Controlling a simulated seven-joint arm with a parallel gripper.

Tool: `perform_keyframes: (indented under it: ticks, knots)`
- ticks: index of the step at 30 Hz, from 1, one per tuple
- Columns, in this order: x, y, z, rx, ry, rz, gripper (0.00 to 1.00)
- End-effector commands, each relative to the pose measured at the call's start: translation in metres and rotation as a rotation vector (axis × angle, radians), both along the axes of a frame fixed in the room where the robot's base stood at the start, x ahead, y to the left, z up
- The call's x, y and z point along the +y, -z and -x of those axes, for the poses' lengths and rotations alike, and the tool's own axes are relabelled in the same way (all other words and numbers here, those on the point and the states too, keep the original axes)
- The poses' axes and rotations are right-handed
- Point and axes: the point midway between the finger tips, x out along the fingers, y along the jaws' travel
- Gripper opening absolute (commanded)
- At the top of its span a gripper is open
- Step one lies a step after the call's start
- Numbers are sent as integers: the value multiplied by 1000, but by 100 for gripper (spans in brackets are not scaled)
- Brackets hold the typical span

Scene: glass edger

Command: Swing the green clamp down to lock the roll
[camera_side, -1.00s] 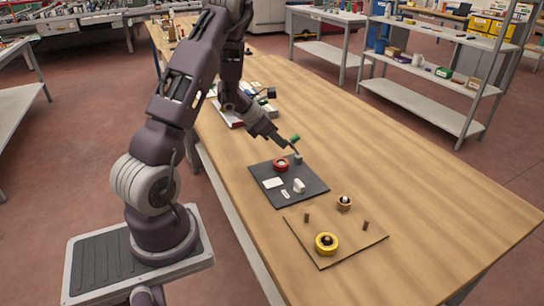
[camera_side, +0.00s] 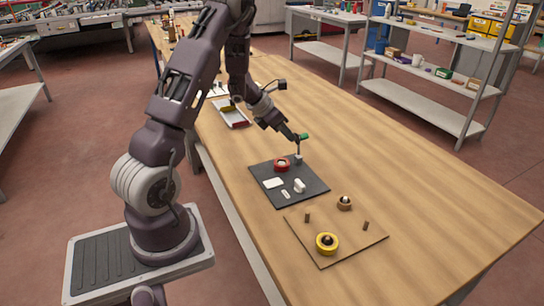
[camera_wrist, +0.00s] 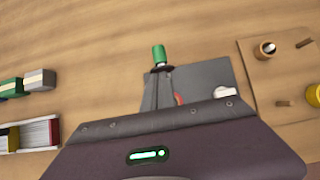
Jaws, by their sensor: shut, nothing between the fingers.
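The green clamp handle (camera_side: 303,136) stands up on a thin lever above a small grey block (camera_side: 298,158) at the back edge of the dark plate (camera_side: 312,190). In the wrist view the green handle (camera_wrist: 159,55) points up, just beyond my gripper. The red roll (camera_side: 281,164) sits on the dark plate beside the clamp; only a sliver of it (camera_wrist: 179,98) shows in the wrist view. My gripper (camera_side: 296,139) is shut and empty, with its tip close beside the handle. I cannot tell whether they touch.
White parts (camera_side: 299,186) lie on the dark plate. A tray (camera_side: 232,114) lies behind my gripper. The table's right side is clear.

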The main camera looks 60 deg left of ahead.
Motion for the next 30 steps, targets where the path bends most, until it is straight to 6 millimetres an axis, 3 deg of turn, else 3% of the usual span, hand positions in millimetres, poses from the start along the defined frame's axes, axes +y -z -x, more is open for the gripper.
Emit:
perform_keyframes:
  ticks: [1, 12, 24, 30]
  knots:
    - [-2, -7, -10, -30, 11, -1, 0]
    - [-3, -12, -10, -34, 12, -1, 0]
    - [0, -82, 22, -14, 3, -3, 0]
    - [-1, -97, 30, -5, -1, -1, 0]
